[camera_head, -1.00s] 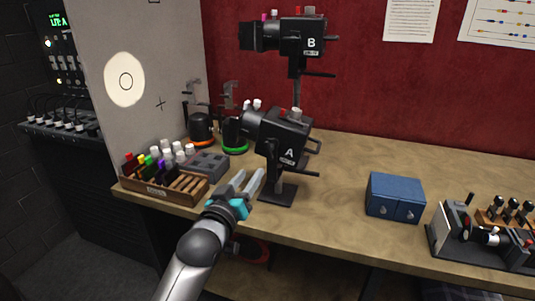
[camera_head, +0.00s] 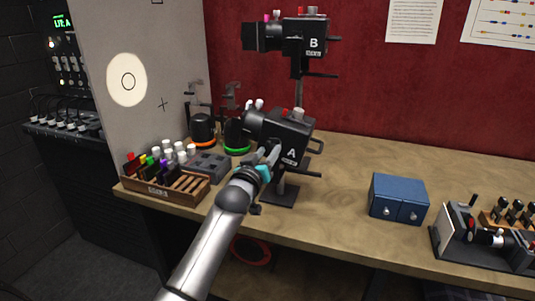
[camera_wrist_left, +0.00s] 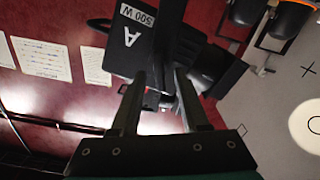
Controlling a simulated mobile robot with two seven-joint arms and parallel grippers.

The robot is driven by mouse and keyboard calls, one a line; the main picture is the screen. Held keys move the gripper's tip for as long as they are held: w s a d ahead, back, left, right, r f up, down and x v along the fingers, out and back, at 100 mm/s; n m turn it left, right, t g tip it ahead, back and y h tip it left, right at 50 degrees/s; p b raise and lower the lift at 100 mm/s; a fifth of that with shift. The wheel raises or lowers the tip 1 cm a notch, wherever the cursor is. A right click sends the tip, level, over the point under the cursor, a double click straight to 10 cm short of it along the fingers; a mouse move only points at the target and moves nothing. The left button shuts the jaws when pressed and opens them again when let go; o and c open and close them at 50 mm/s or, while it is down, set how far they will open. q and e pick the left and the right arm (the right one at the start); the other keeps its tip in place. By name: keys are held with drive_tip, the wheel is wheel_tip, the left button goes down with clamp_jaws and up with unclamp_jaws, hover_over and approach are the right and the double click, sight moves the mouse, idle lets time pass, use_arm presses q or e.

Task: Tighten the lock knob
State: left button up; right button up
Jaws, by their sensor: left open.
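Lamp A (camera_head: 283,130) is a black lamp head marked "A" on a stand at the table's left part. It shows upside down in the left wrist view (camera_wrist_left: 137,58), with a "500 W" label. My left gripper (camera_head: 270,156) is open at the near lower side of lamp A. I cannot tell which of these parts is the lock knob. My right gripper is not in view.
Lamp B (camera_head: 305,38) stands higher behind lamp A. A wooden rack (camera_head: 165,190) of coloured pieces is at the left and a blue drawer box (camera_head: 398,197) at the right. A grey panel (camera_head: 140,125) rises at the left. The table (camera_head: 340,225) is bare between lamp A and the box.

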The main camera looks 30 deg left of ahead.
use_arm(q)
clamp_jaws()
idle(0.4)
